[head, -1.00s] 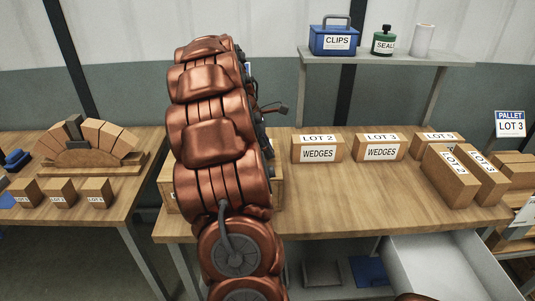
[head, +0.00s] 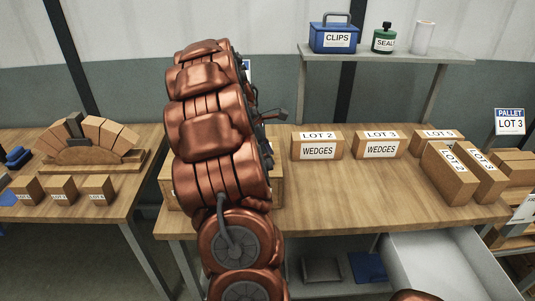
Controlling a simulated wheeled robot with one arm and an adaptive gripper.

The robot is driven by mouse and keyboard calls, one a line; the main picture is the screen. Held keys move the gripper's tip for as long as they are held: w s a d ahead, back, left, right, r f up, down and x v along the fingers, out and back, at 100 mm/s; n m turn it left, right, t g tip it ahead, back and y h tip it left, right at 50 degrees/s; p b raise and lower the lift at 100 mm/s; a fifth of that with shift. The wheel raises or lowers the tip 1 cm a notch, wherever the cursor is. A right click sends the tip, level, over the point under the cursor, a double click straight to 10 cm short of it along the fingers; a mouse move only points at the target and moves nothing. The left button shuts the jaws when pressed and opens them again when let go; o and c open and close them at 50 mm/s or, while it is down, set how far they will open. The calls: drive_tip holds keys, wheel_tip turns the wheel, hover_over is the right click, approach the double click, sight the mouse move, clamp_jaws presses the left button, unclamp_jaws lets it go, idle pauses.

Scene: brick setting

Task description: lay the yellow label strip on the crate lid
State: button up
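A wooden crate (head: 277,188) stands on the middle workbench, mostly hidden behind my copper-coloured arm. Only narrow parts of its sides show to the left and right of the arm. I cannot make out its lid. No yellow label strip is visible in the head view. My gripper is not in view; my arm stretches away over the bench and its far end is hidden behind its own links.
Wooden boxes marked LOT 2 (head: 317,147) and LOT 3 (head: 382,146) stand right of the arm. An open grey drawer (head: 435,262) juts out below. A shelf (head: 390,53) holds a blue CLIPS box (head: 333,39). The bench front (head: 370,195) is clear.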

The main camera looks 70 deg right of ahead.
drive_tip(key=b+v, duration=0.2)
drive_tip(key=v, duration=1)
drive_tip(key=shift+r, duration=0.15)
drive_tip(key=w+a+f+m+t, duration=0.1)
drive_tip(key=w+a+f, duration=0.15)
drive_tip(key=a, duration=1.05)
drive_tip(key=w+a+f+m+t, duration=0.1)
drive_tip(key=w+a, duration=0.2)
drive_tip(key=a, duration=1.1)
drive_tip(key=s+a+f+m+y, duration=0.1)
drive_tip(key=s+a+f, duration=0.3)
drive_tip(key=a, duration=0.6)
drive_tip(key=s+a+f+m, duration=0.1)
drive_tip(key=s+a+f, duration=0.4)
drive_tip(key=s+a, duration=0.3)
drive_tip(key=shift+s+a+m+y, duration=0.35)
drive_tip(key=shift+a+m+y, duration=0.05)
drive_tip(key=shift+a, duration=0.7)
